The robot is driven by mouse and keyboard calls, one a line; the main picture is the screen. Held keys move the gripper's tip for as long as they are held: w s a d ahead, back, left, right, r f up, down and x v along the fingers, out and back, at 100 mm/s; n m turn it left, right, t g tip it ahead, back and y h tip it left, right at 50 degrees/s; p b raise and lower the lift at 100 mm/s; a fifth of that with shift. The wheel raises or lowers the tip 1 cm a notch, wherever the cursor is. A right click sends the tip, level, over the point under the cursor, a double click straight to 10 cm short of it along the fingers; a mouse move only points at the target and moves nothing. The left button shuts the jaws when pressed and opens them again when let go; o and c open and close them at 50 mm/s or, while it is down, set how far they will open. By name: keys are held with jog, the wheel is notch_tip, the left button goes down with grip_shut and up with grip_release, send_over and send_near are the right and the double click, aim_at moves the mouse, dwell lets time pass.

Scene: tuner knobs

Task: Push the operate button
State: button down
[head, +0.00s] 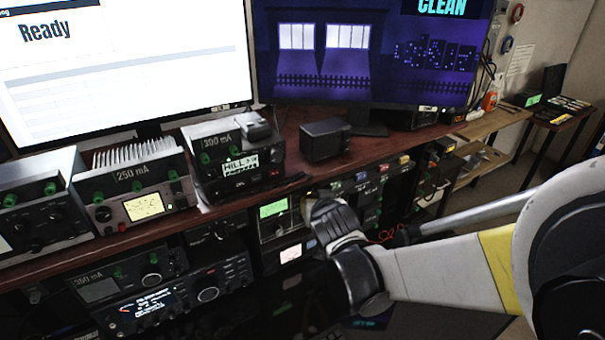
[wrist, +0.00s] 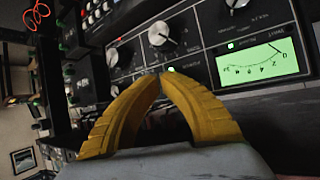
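My gripper (wrist: 160,77) shows in the wrist view with its two yellow fingers meeting at the tips, with nothing between them. The tips are in front of a dark panel (wrist: 200,62) with silver knobs and a lit green meter. A small green light (wrist: 171,69) shows right beside the tips; whether they touch the panel is unclear. Another green light (wrist: 230,45) is above the meter. I cannot read which control is the operate button. In the head view my gripper (head: 308,195) is at the lower rack, beside the unit with the green display (head: 273,209), its fingertips mostly hidden.
Several radio units, one marked 250 mA (head: 135,190), stand on the wooden desk (head: 385,145) above the rack. Two monitors (head: 120,60) rise behind. A black box (head: 325,139) sits on the desk. More dark rack modules (head: 370,185) lie to the right of the gripper.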

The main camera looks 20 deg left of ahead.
jog(key=shift+w+a+r, duration=0.3)
jog(key=shift+a+r, duration=0.1)
jog(key=shift+s+d+f, duration=0.15)
jog(key=shift+d, duration=0.05)
dwell(0.6)
jog(key=s+d, duration=0.4)
jog(key=shift+d+f, duration=0.25)
jog(key=shift+d, duration=0.05)
dwell(1.3)
